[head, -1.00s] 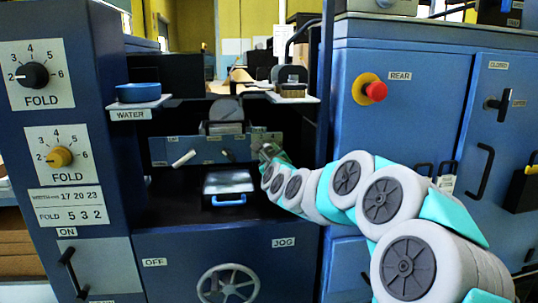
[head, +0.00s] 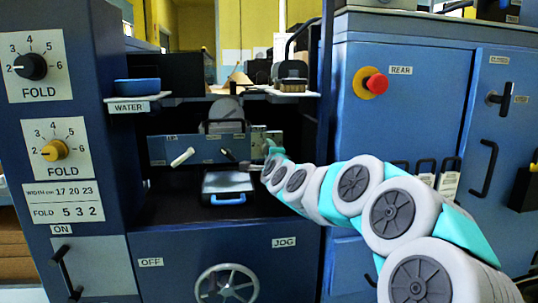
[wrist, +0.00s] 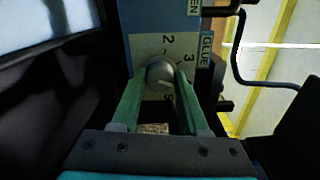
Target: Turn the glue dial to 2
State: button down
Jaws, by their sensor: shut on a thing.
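The glue dial is a round grey knob (wrist: 160,75) on a pale plate with printed numbers, beside a GLUE label (wrist: 207,50) in the wrist view. The numbers 2, 3 and 5 can be read around it; where the knob points is not clear. My gripper (wrist: 159,84) has its two teal fingers on either side of the knob, shut on it. In the head view my gripper (head: 258,166) is at the right end of the blue panel (head: 209,148), and the knob is hidden or too small to make out there.
A white lever (head: 182,157) and a dark lever (head: 229,155) stick out of the panel left of my gripper. A tray with a blue handle (head: 228,199) sits below. A shelf with a brush (head: 291,86) is above. A dark bar (wrist: 240,60) runs right of the dial.

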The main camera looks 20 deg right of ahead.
jog(key=n+b, duration=0.2)
jog(key=n, duration=0.4)
jog(key=n+b, duration=0.2)
jog(key=n, duration=0.4)
jog(key=r+n+b, duration=0.1)
jog(key=n+b, duration=0.1)
jog(key=n, duration=0.5)
jog(key=shift+n, duration=0.3)
jog(key=c, duration=0.6)
grip_release()
jog(key=shift+o, duration=0.9)
jog(key=shift+w+f, duration=0.1)
jog(key=v, duration=0.8)
jog(key=shift+f, duration=0.35)
